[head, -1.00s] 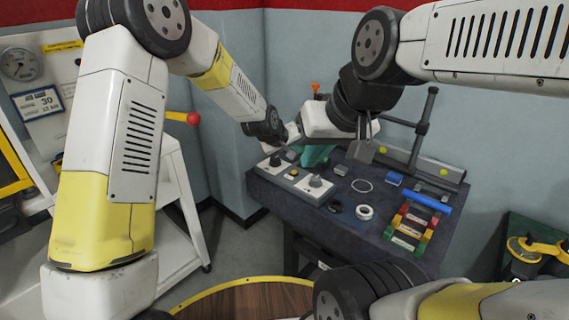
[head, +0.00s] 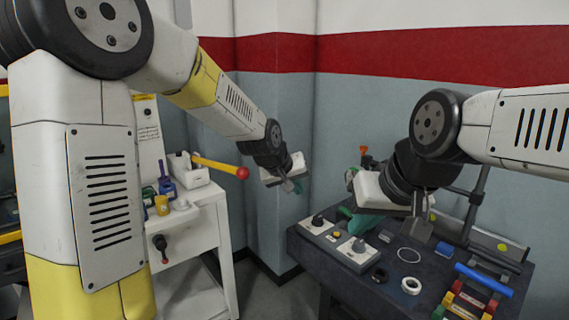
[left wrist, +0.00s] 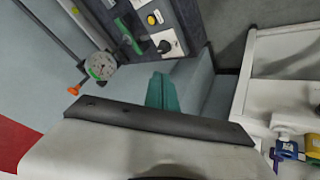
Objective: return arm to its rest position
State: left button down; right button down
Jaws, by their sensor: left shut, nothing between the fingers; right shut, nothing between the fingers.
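My left arm comes in from the left in the head view. Its gripper (head: 294,187) is shut and empty, in the air in front of the wall corner, left of and above the dark workbench (head: 465,262). In the left wrist view its teal fingers (left wrist: 160,92) are together with nothing between them. My right gripper (head: 366,223) is shut and empty, over the back left part of the workbench near the control boxes. The right hand partly hides the bench behind it. I cannot tell its exact height above the bench.
The bench holds control boxes (head: 352,254), a white ring (head: 411,286), a blue cylinder (head: 483,279) and a colored block rack (head: 468,302). A white cart (head: 205,225) with a red-knobbed lever (head: 242,173) stands left.

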pick_arm(q)
jog(key=s+a+r+y, duration=0.1)
jog(key=s+a+r, duration=0.2)
jog(key=s+a, duration=0.4)
jog(key=s+a+r+y, duration=0.1)
jog(key=s+a+r, duration=0.3)
jog(key=s+a, duration=0.45)
jog(key=s, duration=0.4)
jog(key=s+a, duration=0.3)
jog(key=s, duration=0.4)
jog(key=shift+a+f+m+g, duration=0.3)
jog(key=shift+f+m+g, duration=0.05)
jog(key=shift+m+g, duration=0.05)
